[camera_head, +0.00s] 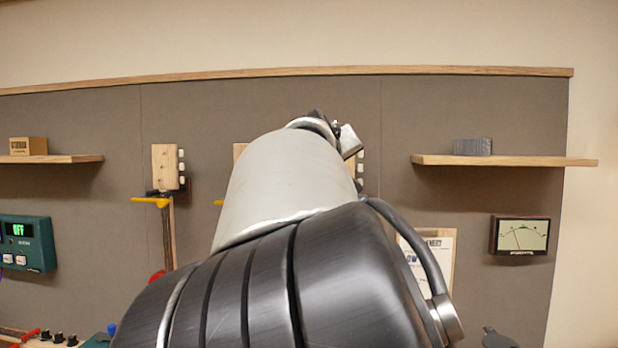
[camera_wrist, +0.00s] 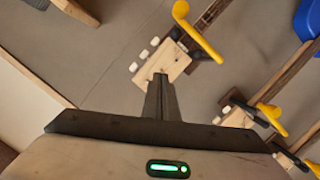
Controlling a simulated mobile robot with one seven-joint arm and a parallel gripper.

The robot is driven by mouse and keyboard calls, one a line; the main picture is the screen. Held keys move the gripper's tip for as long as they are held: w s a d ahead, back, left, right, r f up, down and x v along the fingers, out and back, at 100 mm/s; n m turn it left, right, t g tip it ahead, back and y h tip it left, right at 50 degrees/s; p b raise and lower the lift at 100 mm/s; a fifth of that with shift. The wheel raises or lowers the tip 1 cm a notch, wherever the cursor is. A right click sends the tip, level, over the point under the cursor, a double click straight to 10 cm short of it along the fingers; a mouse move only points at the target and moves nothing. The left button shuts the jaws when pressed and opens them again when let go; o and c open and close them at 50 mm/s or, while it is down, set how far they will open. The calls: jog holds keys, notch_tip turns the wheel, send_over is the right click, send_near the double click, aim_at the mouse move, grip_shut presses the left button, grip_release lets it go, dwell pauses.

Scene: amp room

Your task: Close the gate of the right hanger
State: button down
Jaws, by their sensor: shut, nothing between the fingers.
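The right hanger is a pale wooden block (camera_wrist: 172,63) with white knobs along one side and a dark bracket. A long yellow bar (camera_wrist: 200,38) with a rounded end stands out from it. My gripper (camera_wrist: 160,78) is shut and empty; its tips overlap the block's edge in the wrist view, and I cannot tell whether they touch. In the head view my arm hides most of this hanger; only its white knobs (camera_head: 360,168) show. The gate's exact position is unclear.
The left hanger (camera_head: 165,166) has a yellow bar (camera_head: 150,202). The middle hanger (camera_wrist: 235,118) is partly hidden by my arm in the head view. A wooden shelf (camera_head: 520,161) holds a grey box (camera_head: 472,146). A meter (camera_head: 520,235) hangs lower right.

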jog(key=s+d+f+m+y+b, duration=0.1)
jog(key=d+f+m+b, duration=0.4)
jog(key=b, duration=0.6)
notch_tip(320, 180, down, 3)
jog(key=m+y, duration=0.1)
jog(key=m, duration=0.1)
jog(key=shift+d+r+m+y, duration=0.2)
jog(key=shift+d+m+y, duration=0.1)
jog(key=shift+d+y, duration=0.1)
jog(key=shift+a+f, duration=0.1)
jog(key=shift+f, duration=0.05)
jog(key=s+r+b, duration=0.2)
jog(key=s+r, duration=0.4)
jog(key=s, duration=0.4)
jog(key=shift+a+r, duration=0.25)
jog(key=shift+r, duration=0.15)
